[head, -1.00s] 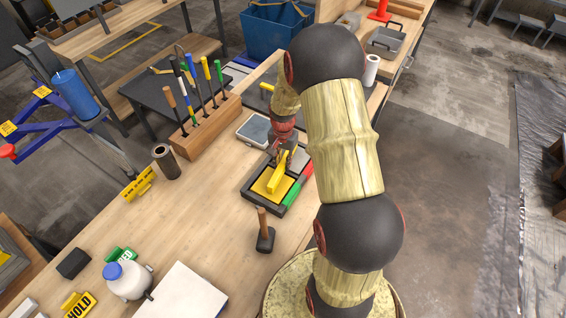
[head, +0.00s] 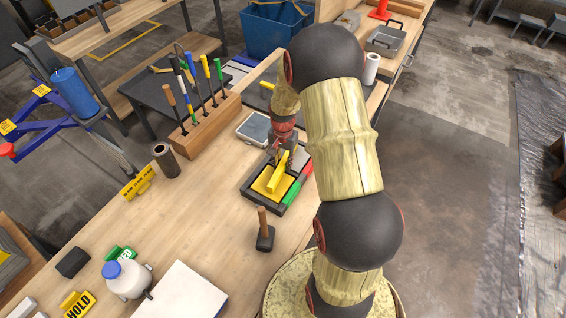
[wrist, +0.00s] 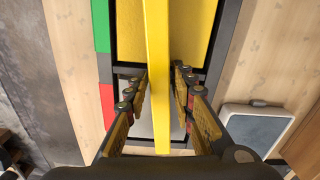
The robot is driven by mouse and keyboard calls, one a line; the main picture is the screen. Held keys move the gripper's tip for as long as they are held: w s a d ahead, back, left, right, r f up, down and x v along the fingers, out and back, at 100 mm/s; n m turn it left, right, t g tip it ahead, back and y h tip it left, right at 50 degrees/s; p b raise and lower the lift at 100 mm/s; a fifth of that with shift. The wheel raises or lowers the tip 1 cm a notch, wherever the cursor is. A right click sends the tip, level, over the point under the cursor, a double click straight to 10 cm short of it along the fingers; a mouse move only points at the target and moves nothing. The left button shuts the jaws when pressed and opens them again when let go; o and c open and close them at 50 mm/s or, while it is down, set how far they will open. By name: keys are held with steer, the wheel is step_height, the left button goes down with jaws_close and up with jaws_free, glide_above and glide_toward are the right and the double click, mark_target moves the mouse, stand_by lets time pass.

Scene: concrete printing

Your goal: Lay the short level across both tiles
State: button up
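The short level (head: 279,174) is a yellow bar lying lengthwise over the black tray (head: 253,202). In the wrist view the level (wrist: 157,50) runs over the yellow tile (wrist: 196,28), across the dark divider and over the pale grey tile (wrist: 142,126). The yellow tile also shows in the head view (head: 262,187). My gripper (wrist: 160,72) is open around the level's near part, one finger on each side, with a visible gap on both sides. Whether the level rests flush on both tiles cannot be told.
Green (head: 292,194) and red (head: 306,169) strips line the tray's side. A grey scale-like box (head: 254,128) sits just behind it. A tool block (head: 208,126) is at the left. The bench between them is clear.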

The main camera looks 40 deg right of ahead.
mark_target(283, 162)
steer(key=shift+o, duration=1.4)
step_height(283, 162, up, 12)
